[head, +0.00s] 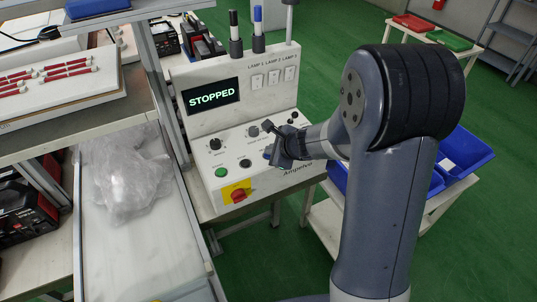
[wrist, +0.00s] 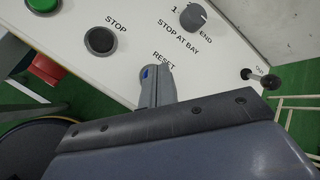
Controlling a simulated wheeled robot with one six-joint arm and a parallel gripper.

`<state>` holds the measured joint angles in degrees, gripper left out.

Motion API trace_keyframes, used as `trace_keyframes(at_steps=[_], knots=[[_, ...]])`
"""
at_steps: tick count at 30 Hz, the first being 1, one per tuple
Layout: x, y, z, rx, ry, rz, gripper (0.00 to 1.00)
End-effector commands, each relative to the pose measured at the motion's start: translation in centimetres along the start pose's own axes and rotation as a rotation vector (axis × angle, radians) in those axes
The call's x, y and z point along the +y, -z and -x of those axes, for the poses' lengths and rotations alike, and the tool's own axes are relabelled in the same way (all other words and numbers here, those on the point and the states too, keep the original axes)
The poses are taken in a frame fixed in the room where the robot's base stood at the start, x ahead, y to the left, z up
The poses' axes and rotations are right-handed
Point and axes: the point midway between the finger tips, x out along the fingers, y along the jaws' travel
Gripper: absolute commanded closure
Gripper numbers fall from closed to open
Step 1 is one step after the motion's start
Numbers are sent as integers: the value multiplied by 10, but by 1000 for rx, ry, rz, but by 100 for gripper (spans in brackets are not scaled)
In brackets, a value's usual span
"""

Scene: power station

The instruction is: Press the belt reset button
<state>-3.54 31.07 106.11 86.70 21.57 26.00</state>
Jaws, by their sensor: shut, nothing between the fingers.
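The control panel (head: 240,160) has a sloped white face and a screen (head: 212,96) reading STOPPED. My gripper (wrist: 152,74) is shut and empty, with its fingertips just below the RESET lettering (wrist: 163,60) in the wrist view. A small blue patch shows at the fingertips; it may be part of the reset button, the rest hidden by the fingers. In the head view my gripper (head: 277,156) is over the right part of the panel face. I cannot tell whether the fingertips touch the button.
A black STOP button (wrist: 101,40), a green button (wrist: 43,5) and a grey selector knob (wrist: 194,17) are nearby. A red emergency knob (head: 238,196) on a yellow plate is at the panel's front. A conveyor with clear plastic bags (head: 125,175) lies left.

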Motion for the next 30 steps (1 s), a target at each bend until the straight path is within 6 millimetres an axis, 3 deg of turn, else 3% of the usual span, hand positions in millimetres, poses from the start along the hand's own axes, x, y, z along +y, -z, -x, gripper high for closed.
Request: trace_keyframes(at_steps=[30], knots=[[-7, -7, 10, 0, 0, -1, 100]])
